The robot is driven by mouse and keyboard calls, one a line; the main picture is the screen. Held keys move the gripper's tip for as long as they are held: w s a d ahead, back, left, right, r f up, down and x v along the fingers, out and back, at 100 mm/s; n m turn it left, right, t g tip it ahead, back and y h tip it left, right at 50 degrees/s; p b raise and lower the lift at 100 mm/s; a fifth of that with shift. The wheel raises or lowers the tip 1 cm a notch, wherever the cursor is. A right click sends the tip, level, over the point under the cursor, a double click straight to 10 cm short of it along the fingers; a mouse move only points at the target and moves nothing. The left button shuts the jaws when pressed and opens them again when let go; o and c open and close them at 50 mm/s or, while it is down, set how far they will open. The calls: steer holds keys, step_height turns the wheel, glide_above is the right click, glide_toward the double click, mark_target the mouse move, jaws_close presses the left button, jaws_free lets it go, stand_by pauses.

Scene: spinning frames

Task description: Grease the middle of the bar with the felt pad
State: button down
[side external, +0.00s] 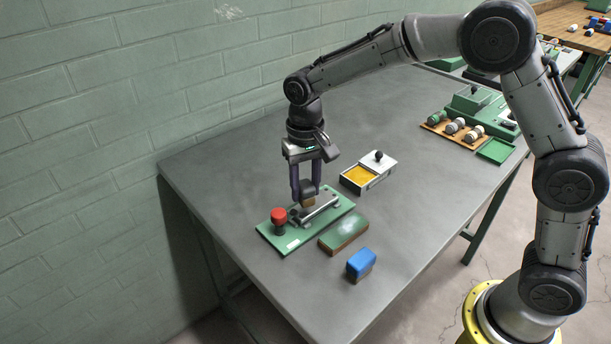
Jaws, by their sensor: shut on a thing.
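My gripper (306,188) is shut on a small block with a dark top and a tan underside, which looks like the felt pad (308,202). The pad is over the middle of a grey metal bar (325,208), low and close to it; I cannot tell if they touch. The bar lies on a green base plate (291,237) near the table's left end. The fingers and pad hide part of the bar. A grey box with a yellow filling (357,175), perhaps the grease, stands open behind and to the right of the plate.
A red knob (279,216) stands on the plate's left part. A green-topped block (343,234) and a blue-topped block (361,263) lie in front. A wooden rack with several rollers (454,128) and a green tray (496,151) are farther right. The table's front middle is clear.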

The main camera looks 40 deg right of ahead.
steer(key=shift+d+f, duration=0.3)
steer(key=shift+f, duration=0.25)
steer(key=shift+d+f, duration=0.3)
steer(key=shift+f, duration=0.2)
steer(key=shift+d, duration=3.1)
steer(key=shift+a, duration=3.85)
steer(key=shift+d+r, duration=0.15)
steer(key=shift+r, duration=3.95)
